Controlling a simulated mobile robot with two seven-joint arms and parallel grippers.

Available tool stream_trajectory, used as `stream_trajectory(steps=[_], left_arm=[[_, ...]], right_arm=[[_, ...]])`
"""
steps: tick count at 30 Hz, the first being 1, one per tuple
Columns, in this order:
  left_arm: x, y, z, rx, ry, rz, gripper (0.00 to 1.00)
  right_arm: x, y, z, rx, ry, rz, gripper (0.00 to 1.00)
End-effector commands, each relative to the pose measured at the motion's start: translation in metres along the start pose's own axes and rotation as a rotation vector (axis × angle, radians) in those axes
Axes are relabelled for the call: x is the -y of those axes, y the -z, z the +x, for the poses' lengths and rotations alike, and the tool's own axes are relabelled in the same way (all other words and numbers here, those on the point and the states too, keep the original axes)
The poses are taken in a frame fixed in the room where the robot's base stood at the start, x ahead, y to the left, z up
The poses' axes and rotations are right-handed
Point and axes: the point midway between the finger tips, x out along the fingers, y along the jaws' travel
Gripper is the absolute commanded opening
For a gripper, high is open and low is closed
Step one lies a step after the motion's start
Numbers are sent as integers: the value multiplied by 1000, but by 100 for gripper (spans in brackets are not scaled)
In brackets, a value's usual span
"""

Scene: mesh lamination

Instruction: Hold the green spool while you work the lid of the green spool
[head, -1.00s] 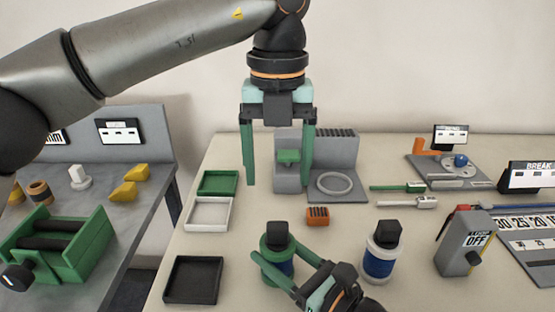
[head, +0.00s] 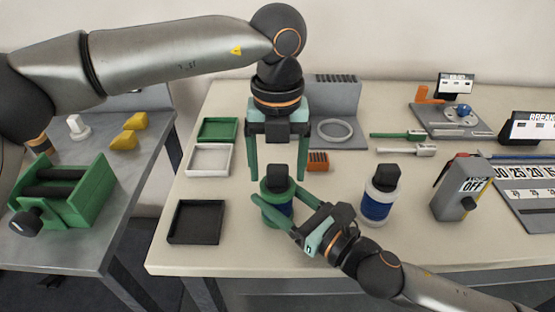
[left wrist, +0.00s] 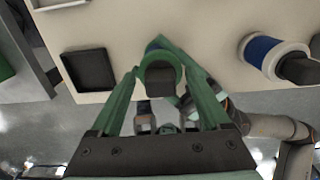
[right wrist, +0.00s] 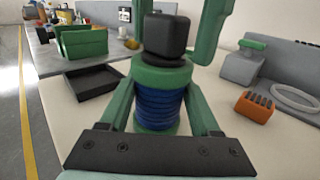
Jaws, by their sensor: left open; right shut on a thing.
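The green spool (head: 277,209) stands upright on the beige table, with green ends and a blue winding that shows in the right wrist view (right wrist: 157,104). Its lid with a black knob (right wrist: 166,36) sits on top. My right gripper (head: 278,212) is shut on the spool's body from the front right. My left gripper (head: 278,178) points down from above, open, with its fingers on either side of the lid's knob and apart from it. In the left wrist view the green lid (left wrist: 160,68) lies between the open fingers.
A white spool with blue winding (head: 379,200) stands to the right. Black (head: 197,222), white (head: 209,160) and green (head: 217,129) trays lie to the left. An orange block (head: 317,161) is close behind. A grey switch box (head: 460,190) stands further right.

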Motion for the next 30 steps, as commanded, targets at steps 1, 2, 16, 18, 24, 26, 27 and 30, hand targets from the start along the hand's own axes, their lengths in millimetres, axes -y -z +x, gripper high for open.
stream_trajectory(steps=[1, 2, 16, 18, 24, 26, 27, 30], left_arm=[[0, 0, 0, 0, 0, 0, 80], [0, 0, 0, 0, 0, 0, 78], [0, 0, -1, 1, 0, 0, 25], [0, 0, -1, 1, 0, 0, 17], [0, 0, -1, 1, 0, 0, 0], [0, 0, -1, 1, 0, 0, 41], [0, 0, -1, 1, 0, 0, 37], [0, 0, -1, 1, 0, 0, 26]], right_arm=[[0, 0, 0, -1, 0, 0, 0], [0, 0, 0, -1, 0, 0, 0], [0, 0, 0, -1, 0, 0, 0], [0, 0, 0, -1, 0, 0, 0], [0, 0, 0, -1, 0, 0, 0], [0, 0, 0, -1, 0, 0, 0], [0, 0, 0, -1, 0, 0, 0], [0, 0, 0, -1, 1, 0, 0]])
